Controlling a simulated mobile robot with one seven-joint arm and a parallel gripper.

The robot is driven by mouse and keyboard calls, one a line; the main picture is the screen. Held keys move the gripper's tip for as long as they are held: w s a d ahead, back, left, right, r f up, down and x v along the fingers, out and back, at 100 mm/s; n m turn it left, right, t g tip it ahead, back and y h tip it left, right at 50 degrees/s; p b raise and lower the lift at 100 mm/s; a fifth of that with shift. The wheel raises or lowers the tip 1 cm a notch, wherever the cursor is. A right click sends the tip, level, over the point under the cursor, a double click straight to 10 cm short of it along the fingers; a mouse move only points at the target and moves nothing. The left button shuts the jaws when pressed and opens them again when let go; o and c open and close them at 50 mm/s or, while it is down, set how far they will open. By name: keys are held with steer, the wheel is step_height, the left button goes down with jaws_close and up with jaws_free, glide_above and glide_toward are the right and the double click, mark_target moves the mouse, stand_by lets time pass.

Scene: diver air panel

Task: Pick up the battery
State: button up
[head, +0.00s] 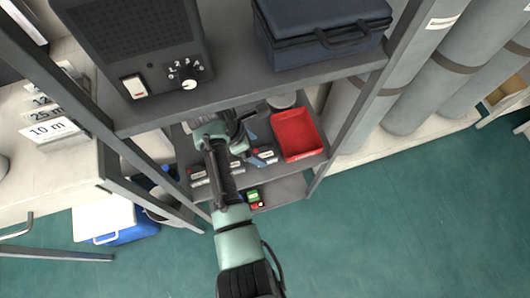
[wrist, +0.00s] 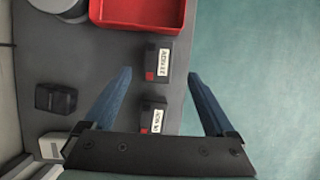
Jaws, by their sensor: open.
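Two dark block-shaped batteries with white labels and red corner patches lie on the grey shelf in the wrist view. The nearer battery (wrist: 153,117) is between my blue fingers, close to the palm in the picture. The farther battery (wrist: 158,61) is around the level of the fingertips. My gripper (wrist: 160,73) is open and empty above them; I cannot tell the exact height. In the head view similar labelled blocks show on the middle shelf, one of them (head: 265,156) left of the red tray, and my arm partly hides the others.
A red tray (wrist: 140,24) sits just beyond the batteries. A small black block (wrist: 56,98) lies to the left. In the head view, the upper shelf (head: 235,90) overhangs my gripper, and rack posts (head: 365,90) stand at the sides. A green object (head: 253,194) is lower down.

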mark_target(263, 153)
steer(key=b+x, duration=0.3)
steer(key=x, duration=0.4)
steer(key=shift+w+f, duration=0.2)
steer(key=shift+f, duration=0.05)
jaws_close()
